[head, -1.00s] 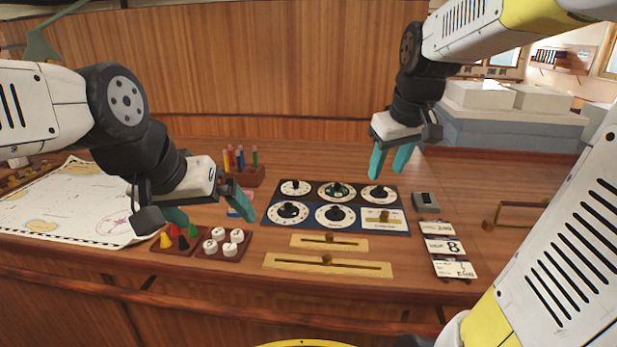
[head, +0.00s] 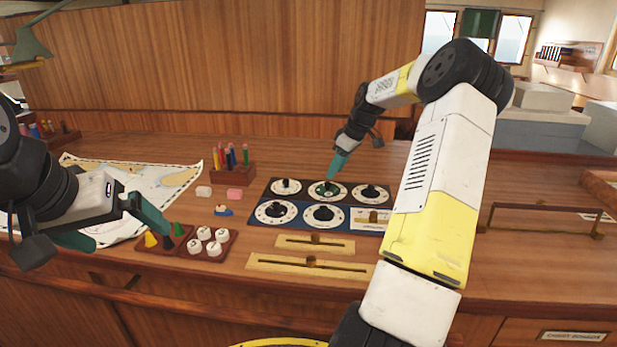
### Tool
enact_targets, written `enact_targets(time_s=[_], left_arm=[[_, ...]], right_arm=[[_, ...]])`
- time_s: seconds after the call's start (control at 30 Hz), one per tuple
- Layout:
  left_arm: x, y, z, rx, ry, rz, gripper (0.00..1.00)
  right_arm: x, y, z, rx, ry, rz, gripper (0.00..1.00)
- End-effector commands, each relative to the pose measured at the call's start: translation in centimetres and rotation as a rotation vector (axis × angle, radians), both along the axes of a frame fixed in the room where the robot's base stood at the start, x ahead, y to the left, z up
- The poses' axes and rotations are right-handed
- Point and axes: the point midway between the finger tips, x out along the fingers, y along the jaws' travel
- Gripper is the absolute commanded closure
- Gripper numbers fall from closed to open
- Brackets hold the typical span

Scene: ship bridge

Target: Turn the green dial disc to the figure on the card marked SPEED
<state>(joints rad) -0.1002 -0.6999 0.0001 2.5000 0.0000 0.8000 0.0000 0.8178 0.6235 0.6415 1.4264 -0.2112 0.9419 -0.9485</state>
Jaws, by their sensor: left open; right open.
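The green dial disc (head: 318,189) is in the middle of the back row of a dark dial panel (head: 262,193). It has a white ring and a dark knob. My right gripper (head: 334,172) points down at the dial, its fingertips at or just above the knob; I cannot tell whether they touch it. It is open, though its fingers overlap in this view. My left gripper (head: 122,238) is open and empty at the left, over the chart's edge beside the tray of coloured cones. The SPEED card is not visible; my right arm covers the area right of the panel.
Other dials with white rings surround the green one, such as the front-left dial (head: 276,212). Brass sliders (head: 316,244) lie in front. Cones (head: 178,230), white knobs (head: 205,241), a pencil holder (head: 234,173) and a chart (head: 178,181) are to the left. A brass rail (head: 547,208) stands right.

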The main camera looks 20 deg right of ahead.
Motion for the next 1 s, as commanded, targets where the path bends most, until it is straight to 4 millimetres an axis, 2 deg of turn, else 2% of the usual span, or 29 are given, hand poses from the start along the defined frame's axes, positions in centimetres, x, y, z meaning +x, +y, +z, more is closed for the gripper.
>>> enact_targets(time_s=[0.1, 0.3, 0.63, 0.67, 0.87, 1.0], left_arm=[[0.0, 0.0, 0.0, 0.000, 0.000, 0.000, 0.00], [0.0, 0.0, 0.0, 0.000, 0.000, 0.000, 0.00], [0.0, 0.0, 0.0, 0.000, 0.000, 0.000, 0.00], [0.0, 0.0, 0.0, 0.000, 0.000, 0.000, 0.00], [0.0, 0.0, 0.0, 0.000, 0.000, 0.000, 0.00], [0.0, 0.0, 0.0, 0.000, 0.000, 0.000, 0.00]], right_arm=[[0.6, 0.6, -2.0, 0.002, 0.003, 0.002, 0.57], [1.3, 1.1, -4.1, 0.000, 0.002, -0.001, 0.57], [1.4, 1.3, -4.5, 0.000, 0.001, -0.002, 0.57], [1.4, 1.3, -4.5, 0.000, 0.001, -0.002, 0.59], [1.4, 1.3, -4.5, -0.001, 0.000, -0.001, 0.98], [1.4, 1.2, -4.5, -0.001, 0.001, -0.002, 1.00]])
